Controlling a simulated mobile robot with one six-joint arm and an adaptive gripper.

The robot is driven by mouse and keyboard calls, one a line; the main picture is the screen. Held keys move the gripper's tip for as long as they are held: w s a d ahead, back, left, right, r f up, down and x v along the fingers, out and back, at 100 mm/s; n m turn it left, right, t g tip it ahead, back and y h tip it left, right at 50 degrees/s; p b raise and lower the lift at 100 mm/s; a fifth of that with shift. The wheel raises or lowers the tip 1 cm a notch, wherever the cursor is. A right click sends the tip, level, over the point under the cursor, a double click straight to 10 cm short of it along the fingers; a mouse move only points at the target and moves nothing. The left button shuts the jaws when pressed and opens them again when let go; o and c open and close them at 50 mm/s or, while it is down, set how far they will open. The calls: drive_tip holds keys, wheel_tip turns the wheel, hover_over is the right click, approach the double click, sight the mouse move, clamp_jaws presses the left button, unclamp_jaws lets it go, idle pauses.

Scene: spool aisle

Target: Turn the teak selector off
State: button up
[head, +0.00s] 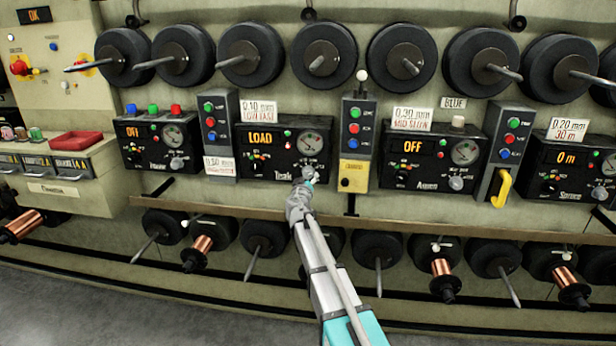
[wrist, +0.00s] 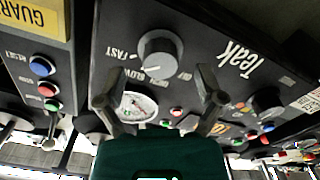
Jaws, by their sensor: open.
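The Teak panel (head: 262,168) is a black box whose orange display reads LOAD. Its selector is a round grey knob, seen close in the wrist view (wrist: 160,54) with FAST, SLOW and other labels around it. A light mark on the knob appears to face the lower labels, which are hard to read. My gripper (head: 306,178) is at the panel's lower right, and in the head view it partly covers the knob's area. In the wrist view my gripper's two fingers (wrist: 160,95) are apart, with the knob beyond and between them, apparently untouched. Nothing is held.
A grey button box with a yellow lower part (head: 356,143) stands close right of the Teak panel; its coloured buttons show in the wrist view. Another button box (head: 218,134) stands left. The Aspen panel (head: 432,160) is further right. Black spools hang above and below.

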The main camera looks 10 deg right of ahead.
drive_tip(key=shift+x, duration=1.45)
drive_tip(key=c, duration=1.1)
drive_tip(key=shift+c, duration=0.2)
